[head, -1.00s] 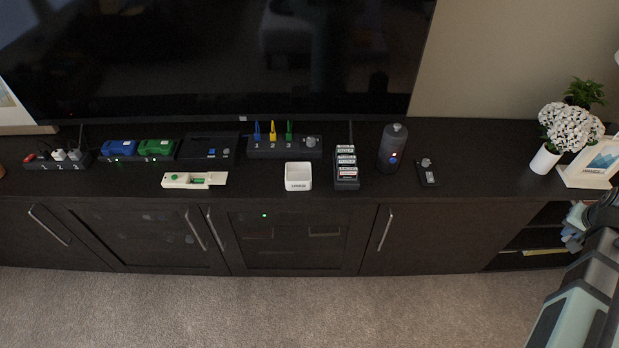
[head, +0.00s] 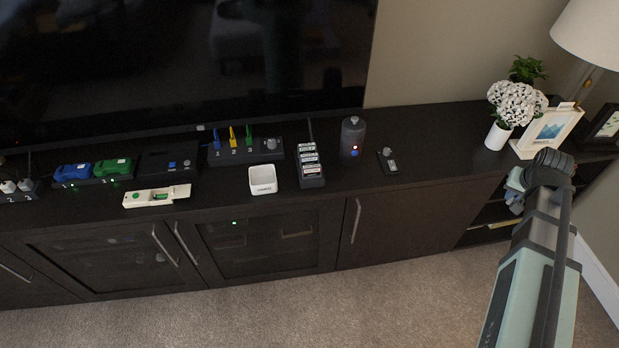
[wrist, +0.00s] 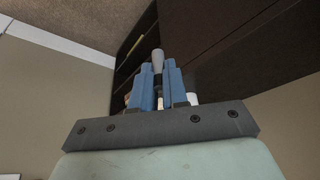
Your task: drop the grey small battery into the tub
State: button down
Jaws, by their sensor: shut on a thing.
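The inside of the tub looks empty.
A black labelled device (head: 311,166), a dark cylinder (head: 352,138) and a small dark holder (head: 388,160) stand right of the tub. A white tester (head: 156,196) lies left of it. A flower vase (head: 497,136) and picture frame (head: 548,130) stand at the right. The cabinet top between holder and vase is clear.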

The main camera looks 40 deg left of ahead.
jog(key=s+a+n, duration=0.2)
jog(key=a, duration=1.2)
jog(key=n+g+y, duration=0.1)
jog(key=n+y, duration=0.2)
jog(key=n, duration=0.3)
send_near(266, 172)
jog(key=shift+v, duration=1.45)
jog(key=shift+w+f, duration=0.1)
jog(key=shift+w, duration=0.05)
jog(key=shift+d+f, duration=0.1)
jog(key=shift+f, duration=2.7)
